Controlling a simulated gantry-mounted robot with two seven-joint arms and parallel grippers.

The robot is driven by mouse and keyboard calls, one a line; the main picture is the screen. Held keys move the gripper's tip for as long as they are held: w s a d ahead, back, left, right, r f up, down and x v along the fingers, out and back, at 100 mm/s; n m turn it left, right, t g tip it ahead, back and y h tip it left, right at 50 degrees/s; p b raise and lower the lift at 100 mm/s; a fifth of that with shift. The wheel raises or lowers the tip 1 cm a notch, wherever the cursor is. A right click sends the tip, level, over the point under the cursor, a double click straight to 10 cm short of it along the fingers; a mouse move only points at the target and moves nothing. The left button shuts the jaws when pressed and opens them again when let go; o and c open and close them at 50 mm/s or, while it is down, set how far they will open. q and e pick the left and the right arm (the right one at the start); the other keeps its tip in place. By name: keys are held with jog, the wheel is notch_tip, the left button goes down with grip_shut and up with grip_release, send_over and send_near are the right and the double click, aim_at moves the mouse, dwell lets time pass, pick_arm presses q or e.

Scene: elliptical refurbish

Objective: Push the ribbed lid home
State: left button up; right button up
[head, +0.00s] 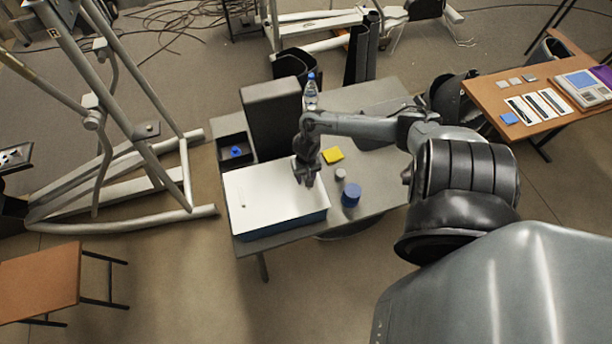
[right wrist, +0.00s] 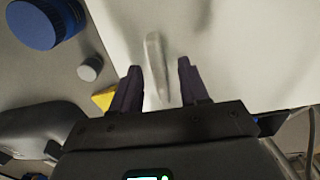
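A white lid (head: 265,196) covers a blue box (head: 290,228) at the front left of the grey table; whether it is fully seated cannot be told. In the right wrist view the white lid (right wrist: 250,60) fills the upper right, with a narrow raised white rib (right wrist: 154,65). My right gripper (head: 308,180) is over the lid's right part. In the right wrist view its dark fingers (right wrist: 158,72) are apart, with the rib between them and gaps showing; contact is unclear. My left gripper is not in view.
A blue round container (head: 351,196), a small grey cap (head: 340,174) and a yellow pad (head: 333,155) lie right of the box. Behind it stand a dark upright block (head: 272,118), a bottle (head: 310,95) and a black tray (head: 234,146) with a blue item.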

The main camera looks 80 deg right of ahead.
jog(key=shift+r, duration=0.6)
notch_tip(320, 180, up, 10)
jog(key=p, duration=0.2)
jog(key=shift+f+p, duration=0.2)
jog(key=shift+p, duration=0.2)
jog(key=shift+s, duration=0.15)
